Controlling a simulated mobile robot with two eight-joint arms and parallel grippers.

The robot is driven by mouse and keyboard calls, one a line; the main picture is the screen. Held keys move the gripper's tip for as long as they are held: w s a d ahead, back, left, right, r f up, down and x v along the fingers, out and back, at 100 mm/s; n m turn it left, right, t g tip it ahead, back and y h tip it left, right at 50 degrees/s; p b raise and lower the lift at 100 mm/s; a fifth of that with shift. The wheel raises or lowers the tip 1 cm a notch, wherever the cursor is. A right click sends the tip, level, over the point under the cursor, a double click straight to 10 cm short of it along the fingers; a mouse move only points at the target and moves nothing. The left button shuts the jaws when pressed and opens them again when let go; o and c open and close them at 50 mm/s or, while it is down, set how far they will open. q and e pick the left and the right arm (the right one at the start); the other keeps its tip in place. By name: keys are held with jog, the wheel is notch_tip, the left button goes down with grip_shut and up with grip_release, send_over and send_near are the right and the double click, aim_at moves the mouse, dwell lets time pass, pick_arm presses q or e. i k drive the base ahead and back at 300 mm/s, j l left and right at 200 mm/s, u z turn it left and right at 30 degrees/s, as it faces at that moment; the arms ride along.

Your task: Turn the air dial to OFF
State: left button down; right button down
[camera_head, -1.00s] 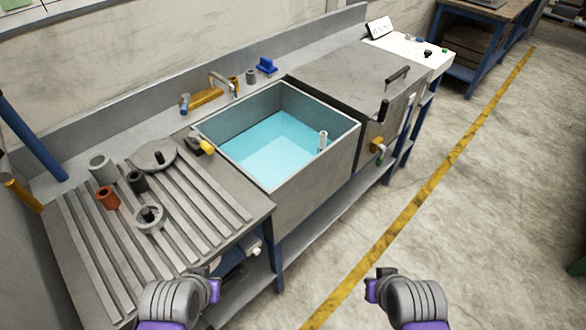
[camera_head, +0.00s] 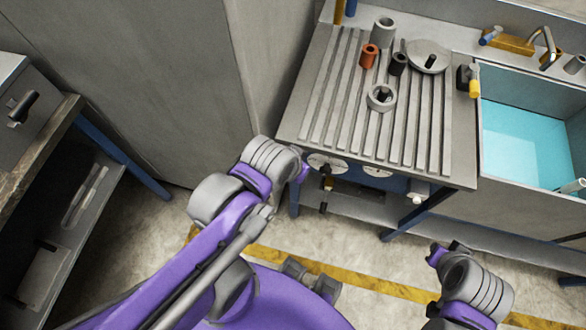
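Two pale round dial plates, a left one (camera_head: 318,160) and a right one (camera_head: 376,171), sit on the front panel under the ribbed drainboard. Their markings are too small to read, so I cannot tell which is the air dial or where it points. A small dark knob or handle (camera_head: 327,170) shows near the left plate. My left gripper (camera_head: 303,173) is just left of the left plate in the picture; contact cannot be told. My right gripper (camera_head: 436,256) is low at the right, apart from the bench. Neither gripper's finger gap shows clearly.
The drainboard (camera_head: 335,85) holds an orange cup (camera_head: 369,55), grey cylinders and a round lid (camera_head: 428,55). A sink with blue water (camera_head: 520,145) is at the right. A pale valve (camera_head: 418,198) sticks out under the drainboard. Another bench (camera_head: 50,150) stands at the left.

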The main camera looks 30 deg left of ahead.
aim_at(325, 170)
jog(key=j+u, duration=0.15)
jog(key=u, duration=0.45)
jog(key=k+j, duration=0.35)
jog(key=j, duration=0.15)
jog(key=k+j, duration=0.35)
jog(key=j+z, duration=0.05)
jog(key=j, duration=0.1)
